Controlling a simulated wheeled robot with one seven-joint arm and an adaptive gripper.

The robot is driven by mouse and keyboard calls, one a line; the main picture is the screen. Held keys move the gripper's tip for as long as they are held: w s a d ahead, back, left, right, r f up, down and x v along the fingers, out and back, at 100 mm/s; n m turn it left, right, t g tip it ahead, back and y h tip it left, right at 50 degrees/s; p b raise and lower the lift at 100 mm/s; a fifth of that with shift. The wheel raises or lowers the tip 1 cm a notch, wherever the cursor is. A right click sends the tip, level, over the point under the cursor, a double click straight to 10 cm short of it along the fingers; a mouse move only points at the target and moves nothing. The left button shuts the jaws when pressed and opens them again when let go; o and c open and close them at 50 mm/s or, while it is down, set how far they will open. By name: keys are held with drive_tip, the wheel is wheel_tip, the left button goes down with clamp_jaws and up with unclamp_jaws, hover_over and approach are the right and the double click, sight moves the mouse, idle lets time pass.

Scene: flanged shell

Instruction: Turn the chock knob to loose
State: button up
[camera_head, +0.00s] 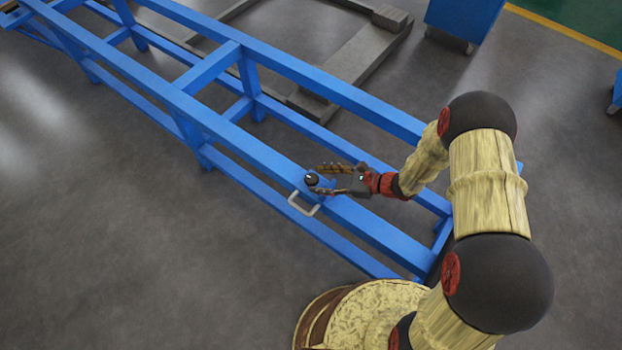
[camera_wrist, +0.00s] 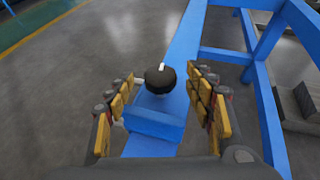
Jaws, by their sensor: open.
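The chock knob (camera_head: 312,179) is a small black round knob on a blue block on the near rail of the blue frame. In the wrist view the knob (camera_wrist: 160,78) shows a white mark on its top, pointing up in the picture, away from my gripper. The blue block (camera_wrist: 155,122) sits below it. My gripper (camera_head: 318,180) is open, and its fingers lie on either side of the knob in the head view. In the wrist view the fingertips (camera_wrist: 160,80) stand left and right of the knob, with a gap on both sides.
A light grey handle (camera_head: 303,204) sticks out from the rail beside the knob. The blue frame (camera_head: 220,118) runs to the upper left. Grey beams (camera_head: 345,70) lie on the floor behind it. A blue cabinet (camera_head: 464,18) stands at the back. Floor at the left is clear.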

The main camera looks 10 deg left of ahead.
sight(313, 178)
drive_tip(key=shift+b+x, duration=0.5)
drive_tip(key=shift+x, duration=1.5)
drive_tip(key=shift+c, duration=0.2)
drive_tip(key=c, duration=1.1)
drive_tip(key=shift+c, duration=0.2)
